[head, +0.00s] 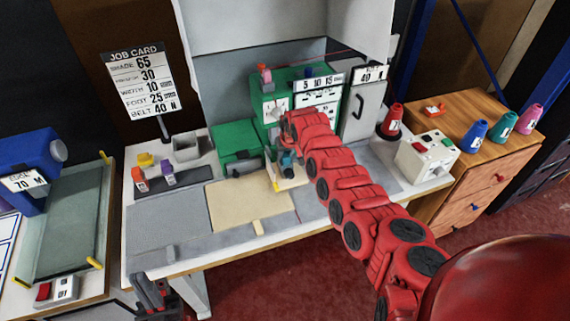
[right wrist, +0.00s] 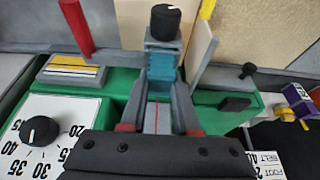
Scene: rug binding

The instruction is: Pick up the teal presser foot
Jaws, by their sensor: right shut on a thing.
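The teal presser foot (right wrist: 162,68) is between the fingertips of my right gripper (right wrist: 161,92) in the right wrist view. A grey block with a black knob (right wrist: 165,22) lies just beyond it; I cannot tell whether they are joined. In the head view, the right gripper (head: 284,150) is at the front of the green machine (head: 236,141), and only a little teal (head: 288,160) shows there. The red arm hides part of this area. My left gripper (head: 150,294) is low at the left, by the table's front edge, away from the foot; its jaw opening is unclear.
An orange piece (head: 139,179) and a purple piece (head: 167,172) stand on the left of the table. A beige sheet (head: 235,206) lies in front of the machine. Coloured cones, including a blue one (head: 473,137), stand on the wooden cabinet at the right.

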